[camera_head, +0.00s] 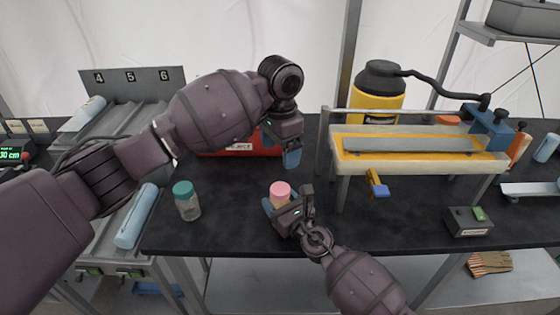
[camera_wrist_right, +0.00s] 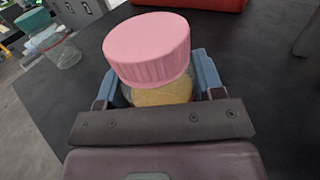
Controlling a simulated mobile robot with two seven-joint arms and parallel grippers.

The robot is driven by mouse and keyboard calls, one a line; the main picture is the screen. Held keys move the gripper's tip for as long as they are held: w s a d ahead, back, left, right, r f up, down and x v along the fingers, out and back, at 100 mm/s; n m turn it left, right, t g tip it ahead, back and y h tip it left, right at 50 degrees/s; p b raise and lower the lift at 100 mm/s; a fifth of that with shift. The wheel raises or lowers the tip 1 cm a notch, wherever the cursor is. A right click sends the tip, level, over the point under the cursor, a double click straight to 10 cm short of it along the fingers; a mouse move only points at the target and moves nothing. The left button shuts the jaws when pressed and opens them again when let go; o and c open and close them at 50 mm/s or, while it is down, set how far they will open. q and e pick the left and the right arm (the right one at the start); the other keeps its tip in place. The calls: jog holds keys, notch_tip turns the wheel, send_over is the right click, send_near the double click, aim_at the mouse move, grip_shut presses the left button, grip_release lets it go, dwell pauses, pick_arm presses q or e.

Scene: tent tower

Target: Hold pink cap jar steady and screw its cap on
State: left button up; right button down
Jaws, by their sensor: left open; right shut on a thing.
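The pink cap jar (camera_head: 279,203) stands on the dark table, a clear jar with yellowish contents. Its pink cap (camera_head: 280,189) sits on top of the jar. In the right wrist view the pink cap (camera_wrist_right: 147,50) looks slightly tilted; I cannot tell how tightly it is seated. My right gripper (camera_head: 284,208) is shut on the jar body below the cap, with a blue finger on each side in the right wrist view (camera_wrist_right: 158,90). My left gripper (camera_head: 280,148) is open and empty, above and behind the jar, apart from the cap.
A teal-capped jar (camera_head: 187,202) stands to the left on the table. A red reject bin (camera_head: 240,148) is behind my left gripper. A raised bench fixture (camera_head: 345,178) with a yellow cylinder (camera_head: 378,100) behind it stands to the right. The table between the jars is clear.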

pick_arm(q)
jog(key=shift+r, duration=0.3)
pick_arm(e)
jog(key=shift+c, duration=0.8)
grip_release()
jog(key=shift+s+d, duration=0.1)
jog(key=shift+s+d, duration=0.2)
jog(key=shift+s, duration=0.1)
jog(key=p+v, duration=0.1)
jog(key=v, duration=0.7)
jog(key=shift+s+d, duration=0.1)
jog(key=shift+v, duration=0.75)
pick_arm(q)
jog(key=shift+r, duration=0.75)
